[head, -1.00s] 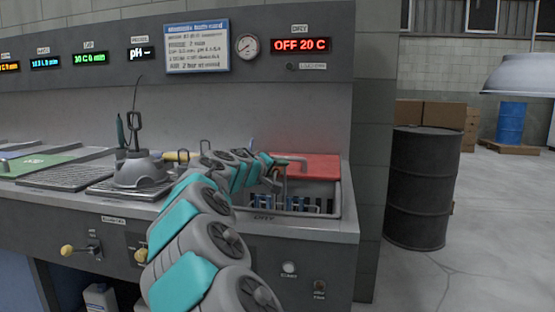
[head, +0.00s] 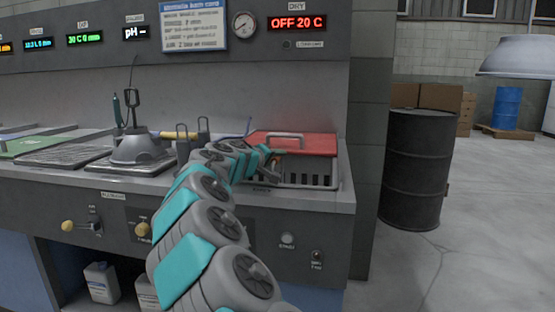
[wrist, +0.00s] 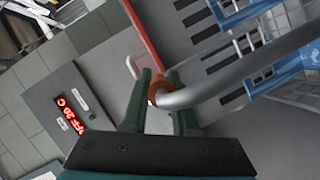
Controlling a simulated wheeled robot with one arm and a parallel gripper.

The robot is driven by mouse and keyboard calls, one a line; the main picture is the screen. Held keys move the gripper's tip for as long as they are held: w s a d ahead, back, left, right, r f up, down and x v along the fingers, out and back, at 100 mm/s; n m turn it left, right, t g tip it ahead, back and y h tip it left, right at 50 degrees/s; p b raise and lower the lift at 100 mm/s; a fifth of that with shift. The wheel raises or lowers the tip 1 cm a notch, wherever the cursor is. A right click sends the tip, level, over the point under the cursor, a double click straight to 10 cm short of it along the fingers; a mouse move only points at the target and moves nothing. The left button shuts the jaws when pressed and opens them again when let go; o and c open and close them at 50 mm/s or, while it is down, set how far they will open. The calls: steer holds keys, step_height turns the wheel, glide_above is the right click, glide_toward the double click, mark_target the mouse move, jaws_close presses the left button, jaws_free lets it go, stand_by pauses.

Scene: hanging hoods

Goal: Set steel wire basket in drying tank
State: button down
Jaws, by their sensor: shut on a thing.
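My gripper (wrist: 158,88) is shut on the handle of the steel wire basket, at a brown-orange sleeve. In the wrist view the basket (wrist: 250,45) shows at the upper right with blue pieces in it, close to a slotted wall. In the head view my gripper (head: 272,158) is over the left part of the drying tank (head: 338,180). The tank has a pale rim and dark slots inside. The basket is not clearly visible in the head view; how deep it sits is hidden.
A red lid (head: 305,146) with a metal handle stands at the tank's back, close to my gripper. The DRY display (head: 297,23) reads OFF 20 C. A grey hood-shaped piece (head: 137,148) stands to the left. A dark drum (head: 415,170) stands right of the bench.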

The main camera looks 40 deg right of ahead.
steer(key=shift+f, duration=0.3)
